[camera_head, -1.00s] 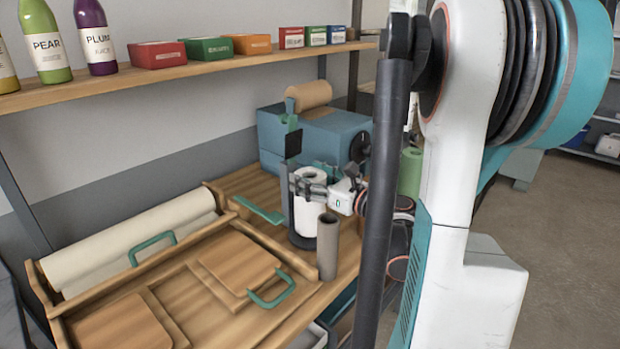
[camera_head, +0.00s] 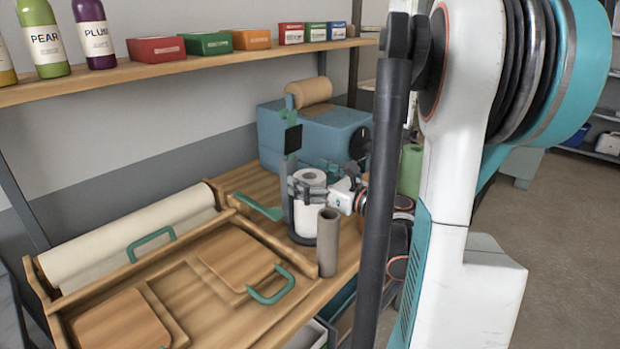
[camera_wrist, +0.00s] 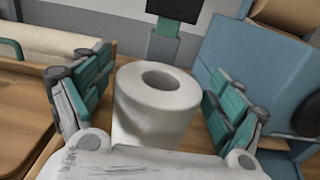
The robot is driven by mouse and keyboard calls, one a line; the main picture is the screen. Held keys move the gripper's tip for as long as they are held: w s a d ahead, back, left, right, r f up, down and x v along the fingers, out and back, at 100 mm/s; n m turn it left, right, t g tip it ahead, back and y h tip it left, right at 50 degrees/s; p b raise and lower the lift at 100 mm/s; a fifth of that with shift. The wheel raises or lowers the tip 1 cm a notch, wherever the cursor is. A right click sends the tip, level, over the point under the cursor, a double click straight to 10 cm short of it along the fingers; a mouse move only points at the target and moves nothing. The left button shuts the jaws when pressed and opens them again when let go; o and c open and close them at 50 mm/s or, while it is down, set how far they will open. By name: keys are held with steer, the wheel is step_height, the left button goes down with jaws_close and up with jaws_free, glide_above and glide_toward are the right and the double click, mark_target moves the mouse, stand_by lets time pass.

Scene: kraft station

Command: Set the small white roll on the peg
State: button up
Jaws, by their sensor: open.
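The small white roll (camera_head: 309,215) stands upright on a dark round base (camera_head: 303,239) near the bench's right edge. In the wrist view the white roll (camera_wrist: 152,110) sits between my fingers, its open core facing up. My gripper (camera_head: 316,189) is around the upper part of the roll from the right. It is open; the wrist view shows a finger pad on each side (camera_wrist: 160,98), with gaps to the roll. No peg shows in the roll's core, so I cannot tell whether a peg is inside it.
A grey-brown tube (camera_head: 328,243) stands just in front of the roll. A grey post with a black panel (camera_head: 292,140) rises behind it, near a blue machine (camera_head: 318,135) with a brown roll on top. A wooden tray (camera_head: 190,300) fills the left. A green roll (camera_head: 411,168) stands to the right.

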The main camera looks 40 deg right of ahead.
steer(key=shift+r, duration=5)
steer(key=shift+a, duration=0.1)
